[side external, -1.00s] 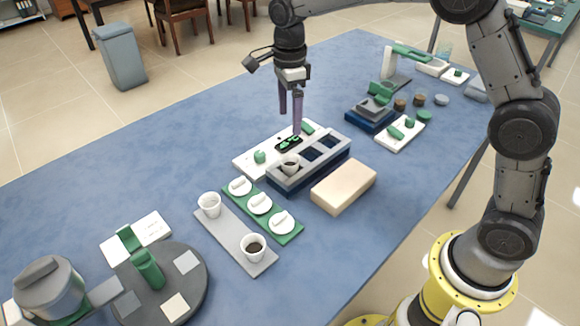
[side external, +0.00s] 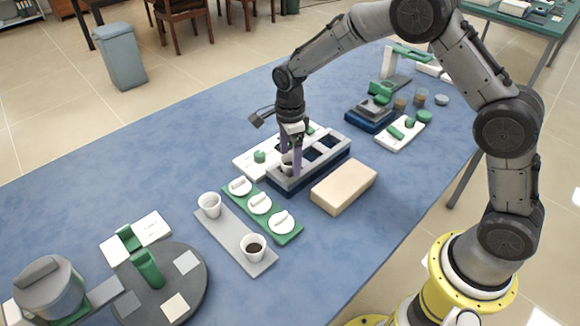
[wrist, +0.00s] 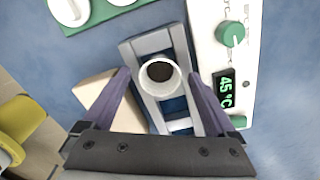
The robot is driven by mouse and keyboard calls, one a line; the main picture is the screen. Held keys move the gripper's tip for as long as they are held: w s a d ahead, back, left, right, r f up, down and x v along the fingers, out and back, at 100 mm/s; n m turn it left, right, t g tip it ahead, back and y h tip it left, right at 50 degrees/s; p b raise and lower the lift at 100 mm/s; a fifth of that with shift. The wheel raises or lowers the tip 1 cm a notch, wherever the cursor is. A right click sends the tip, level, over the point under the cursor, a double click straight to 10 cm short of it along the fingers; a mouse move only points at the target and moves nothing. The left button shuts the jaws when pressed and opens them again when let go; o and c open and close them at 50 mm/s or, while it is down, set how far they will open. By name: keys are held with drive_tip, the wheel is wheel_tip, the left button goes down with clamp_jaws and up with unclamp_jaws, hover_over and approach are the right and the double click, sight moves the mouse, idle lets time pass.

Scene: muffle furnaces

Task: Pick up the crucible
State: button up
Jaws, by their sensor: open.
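A white crucible (wrist: 159,76) with dark contents stands in the near-left compartment of a grey-blue block (side external: 318,165) with several square wells. In the side view the crucible (side external: 286,165) is partly hidden by my gripper. My gripper (side external: 291,165) is lowered at the crucible, with one purple finger on each side of it. In the wrist view my gripper (wrist: 160,82) is open, and gaps show between the fingers and the crucible. Two more white crucibles stand on a grey tray (side external: 226,236); the nearer one (side external: 253,246) has dark contents.
A white control panel (wrist: 222,75) with a green knob and a 45 °C display lies along the block. A beige slab (side external: 344,186) lies beside it. A green rack (side external: 280,229) with white lids stands close by.

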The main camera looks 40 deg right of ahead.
drive_tip(key=shift+f, duration=0.15)
clamp_jaws()
idle(0.4)
drive_tip(key=shift+r, duration=0.2)
